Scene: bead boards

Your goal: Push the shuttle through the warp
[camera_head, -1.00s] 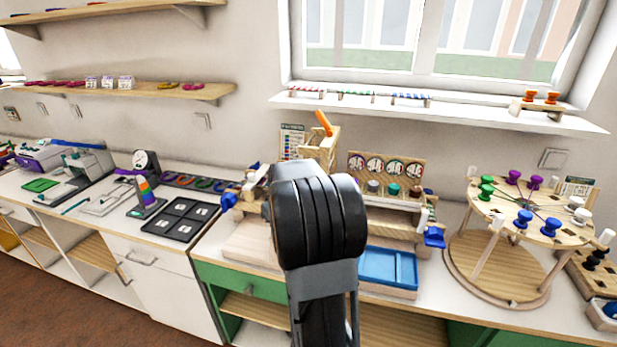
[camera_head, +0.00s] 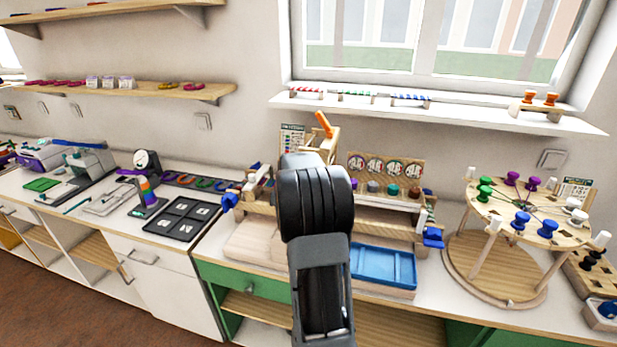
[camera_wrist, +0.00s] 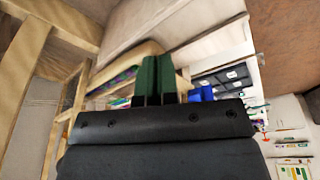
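The wooden loom (camera_head: 385,228) stands on the counter behind my arm, with blue knobs at both ends. My arm hides its middle and my gripper in the head view. In the wrist view, the two dark green fingers of my gripper (camera_wrist: 157,78) are close together, with no clear gap or object between them. A pale wooden piece with purple and teal thread (camera_wrist: 122,79), which looks like the shuttle, lies just behind and left of the fingers. I cannot tell whether they touch it. The warp cannot be made out.
Wooden loom bars fill the left of the wrist view. A blue tray (camera_head: 384,266) sits in front of the loom. A round peg stand (camera_head: 500,268) is at right, and a dark tray (camera_head: 183,219) at left. A window sill (camera_head: 455,107) runs above.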

